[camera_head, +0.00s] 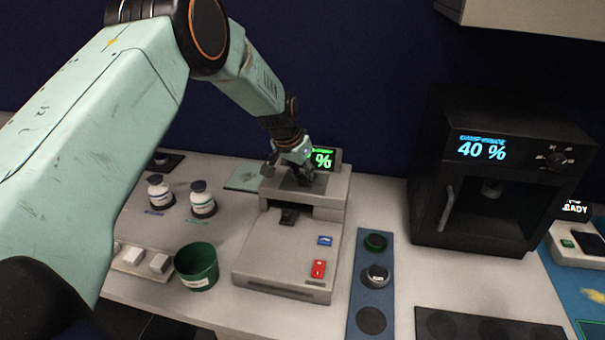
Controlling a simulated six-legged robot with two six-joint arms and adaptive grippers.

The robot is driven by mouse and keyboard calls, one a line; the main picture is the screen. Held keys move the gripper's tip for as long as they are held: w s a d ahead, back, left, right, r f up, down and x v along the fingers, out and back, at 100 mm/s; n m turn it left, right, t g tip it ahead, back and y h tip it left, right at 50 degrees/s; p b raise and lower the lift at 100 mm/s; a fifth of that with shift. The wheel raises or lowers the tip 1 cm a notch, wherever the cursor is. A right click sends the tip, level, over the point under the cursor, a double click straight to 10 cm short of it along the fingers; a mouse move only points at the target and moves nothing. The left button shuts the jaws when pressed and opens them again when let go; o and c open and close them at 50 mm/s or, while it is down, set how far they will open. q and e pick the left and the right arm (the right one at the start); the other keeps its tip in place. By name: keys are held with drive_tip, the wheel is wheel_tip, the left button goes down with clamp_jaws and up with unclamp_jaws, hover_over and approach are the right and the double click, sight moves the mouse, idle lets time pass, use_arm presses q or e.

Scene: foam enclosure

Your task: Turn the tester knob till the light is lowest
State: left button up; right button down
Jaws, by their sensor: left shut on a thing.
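The beige tester (285,250) stands mid-table with a dark panel on its raised rear part. My left gripper (304,176) reaches down to that panel and is shut on what appears to be the tester knob, which the fingers mostly hide. A green display (323,158) behind the gripper shows a % sign; its digits are covered by the gripper. A black box (475,180) on the right has a blue display reading 40 % and a dial (557,160) at its upper right. My right gripper is not in view.
Two white bottles (203,203) and a green cup (197,266) stand left of the tester. A blue strip (357,290) with round pieces lies to its right. A red switch (318,268) and a blue button (325,240) are on the tester's front. A dark tray (480,325) lies front right.

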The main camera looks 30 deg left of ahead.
use_arm(q)
drive_tip(key=shift+w+r, duration=0.3)
drive_tip(key=shift+r, duration=0.05)
drive_tip(key=o, duration=0.9)
drive_tip(key=shift+c, duration=0.2)
drive_tip(key=shift+o, duration=1.4)
drive_tip(key=shift+s+f, duration=0.1)
drive_tip(key=shift+f, duration=0.15)
drive_tip(key=shift+s, duration=0.1)
drive_tip(key=v, duration=1.2)
